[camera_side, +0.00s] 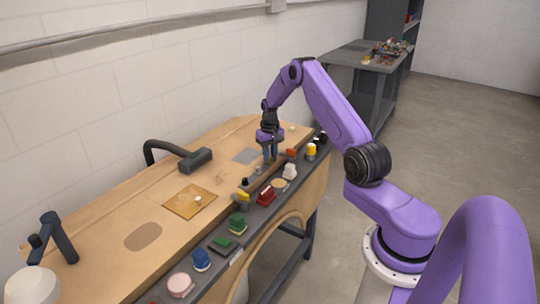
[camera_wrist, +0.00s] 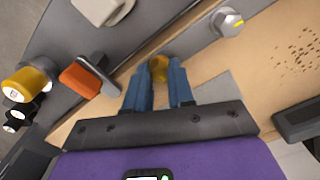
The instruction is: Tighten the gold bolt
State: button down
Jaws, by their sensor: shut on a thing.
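The gold bolt (camera_wrist: 158,68) shows in the wrist view as a small rounded gold head between the tips of my blue fingers. My gripper (camera_wrist: 160,82) is shut on it, one finger on each side. Part of the bolt is hidden by the fingers. In the side view my gripper (camera_side: 270,156) points straight down at the front strip of the wooden bench (camera_side: 110,252). The bolt itself cannot be made out there.
An orange switch (camera_wrist: 82,80) and a yellow knob (camera_wrist: 28,82) are on the grey panel nearby.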

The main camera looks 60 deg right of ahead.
jog(key=m, duration=0.5)
jog(key=shift+m, duration=0.3)
dwell(0.4)
jog(key=c, duration=1)
grip_release()
jog(key=shift+o, duration=0.2)
jog(key=shift+r, duration=0.1)
notch_tip(320, 180, up, 17)
jog(key=shift+r, duration=0.15)
